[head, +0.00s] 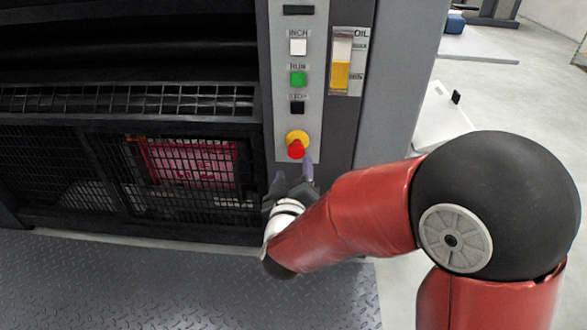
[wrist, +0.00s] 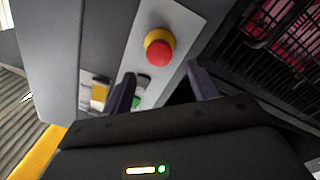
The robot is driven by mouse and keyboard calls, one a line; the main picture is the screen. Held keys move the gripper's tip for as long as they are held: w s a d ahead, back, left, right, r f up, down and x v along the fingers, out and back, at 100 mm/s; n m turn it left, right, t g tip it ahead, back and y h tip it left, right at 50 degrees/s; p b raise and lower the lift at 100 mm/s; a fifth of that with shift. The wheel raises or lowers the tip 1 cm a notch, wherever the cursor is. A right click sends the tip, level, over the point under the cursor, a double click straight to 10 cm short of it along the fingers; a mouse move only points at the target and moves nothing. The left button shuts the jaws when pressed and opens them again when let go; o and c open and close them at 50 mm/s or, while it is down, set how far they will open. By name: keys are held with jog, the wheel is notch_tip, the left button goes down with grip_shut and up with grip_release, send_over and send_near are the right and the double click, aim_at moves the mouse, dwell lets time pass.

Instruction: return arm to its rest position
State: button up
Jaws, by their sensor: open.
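My gripper (head: 293,180) is at the end of my red arm, just below the red emergency button (head: 296,149) with its yellow collar on the machine's control panel. In the wrist view my gripper (wrist: 160,88) shows two dark fingers spread apart with nothing between them. The red button (wrist: 160,52) sits beyond the fingertips there, and no contact with it is visible. My arm reaches in from the right of the head view, bent at a large black joint.
The panel has a white button (head: 298,47), a green button (head: 298,78), a black button (head: 297,107) and an oil gauge (head: 342,62). A mesh guard (head: 190,175) covers the machine's left part. A diamond-plate step (head: 180,285) lies below. Open floor (head: 500,90) is at right.

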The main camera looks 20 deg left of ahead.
jog(key=d+r+m+g+p, duration=0.3)
jog(key=d+r+g+p, duration=0.2)
jog(key=d+r, duration=0.65)
jog(key=s+d+m+g+h+p, duration=0.3)
jog(key=s+d+m+g, duration=0.3)
jog(key=s+d, duration=1.3)
jog(key=shift+d+r+m+g+h+p, duration=0.15)
jog(key=shift+d+m+g+h+p, duration=0.25)
jog(key=shift+d+m+h, duration=0.4)
